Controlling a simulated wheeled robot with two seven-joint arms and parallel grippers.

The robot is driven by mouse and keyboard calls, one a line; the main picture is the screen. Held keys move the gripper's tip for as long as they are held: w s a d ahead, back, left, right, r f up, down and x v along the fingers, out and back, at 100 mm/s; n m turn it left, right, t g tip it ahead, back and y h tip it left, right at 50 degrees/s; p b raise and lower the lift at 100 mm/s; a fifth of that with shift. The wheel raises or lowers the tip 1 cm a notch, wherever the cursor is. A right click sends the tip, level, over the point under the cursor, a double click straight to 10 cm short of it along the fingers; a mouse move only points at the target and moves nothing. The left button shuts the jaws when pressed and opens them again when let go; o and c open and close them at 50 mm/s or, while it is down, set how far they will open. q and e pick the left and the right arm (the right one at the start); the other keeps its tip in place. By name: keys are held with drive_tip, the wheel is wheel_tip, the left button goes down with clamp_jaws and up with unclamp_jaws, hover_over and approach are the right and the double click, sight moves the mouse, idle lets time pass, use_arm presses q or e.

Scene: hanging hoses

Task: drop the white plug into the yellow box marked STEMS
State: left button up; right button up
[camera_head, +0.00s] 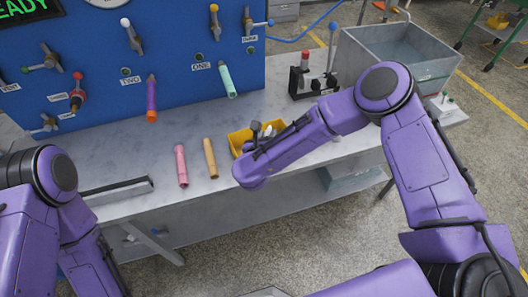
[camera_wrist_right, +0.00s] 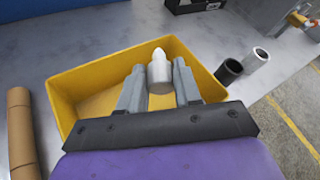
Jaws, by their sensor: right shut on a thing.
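The white plug (camera_wrist_right: 160,72) is upright between the two grey fingers of my right gripper (camera_wrist_right: 159,80) in the right wrist view. The fingers are shut on it. The plug and fingers are over the yellow box (camera_wrist_right: 68,105), whose inside looks empty where it shows. In the head view the yellow box (camera_head: 238,138) stands on the bench, partly hidden by my right gripper (camera_head: 266,129) and forearm. No marking on the box can be read. My left arm shows at the lower left of the head view, but its gripper does not.
A pink hose (camera_head: 181,165) and a tan hose (camera_head: 210,158) lie left of the box. Purple (camera_head: 151,98) and mint (camera_head: 227,80) hoses hang at the blue panel (camera_head: 175,50). A grey bin (camera_head: 425,70) is farther right.

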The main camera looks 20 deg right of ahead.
drive_tip(key=shift+w+a+f, duration=0.1)
drive_tip(key=shift+w+f, duration=0.05)
drive_tip(key=shift+f, duration=0.6)
use_arm(q)
drive_tip(key=shift+w+f, duration=0.1)
drive_tip(key=shift+f, duration=0.35)
use_arm(e)
drive_tip(key=o, duration=1.1)
drive_tip(key=shift+r, duration=0.1)
use_arm(q)
wheel_tip(320, 180, down, 3)
drive_tip(key=b, duration=0.3)
drive_tip(key=shift+f, duration=0.1)
use_arm(e)
drive_tip(key=v, duration=1)
drive_tip(key=shift+s, duration=0.3)
drive_tip(key=shift+a, duration=0.15)
